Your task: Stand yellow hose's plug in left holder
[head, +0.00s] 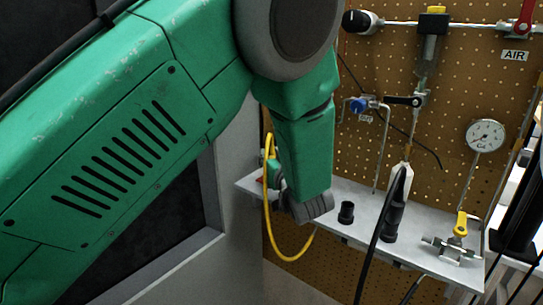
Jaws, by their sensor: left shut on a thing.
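My left gripper (296,199) is in front of the left end of the grey shelf, shut, with its grey fingertip just left of a short black holder. The yellow hose (268,205) loops down beside the gripper, from behind the wrist to under the shelf's front edge. Its plug is hidden by the gripper, which is shut on it as far as I can tell. The left holder (346,212) is a short black cup on the shelf, with nothing seen standing in it. My right gripper is not in view.
A black plug with a black hose (397,192) stands upright in the right holder (390,233). The shelf (360,238) also carries a yellow-handled valve (461,225). Behind are a brown pegboard (465,85), pipes and a round gauge (486,136).

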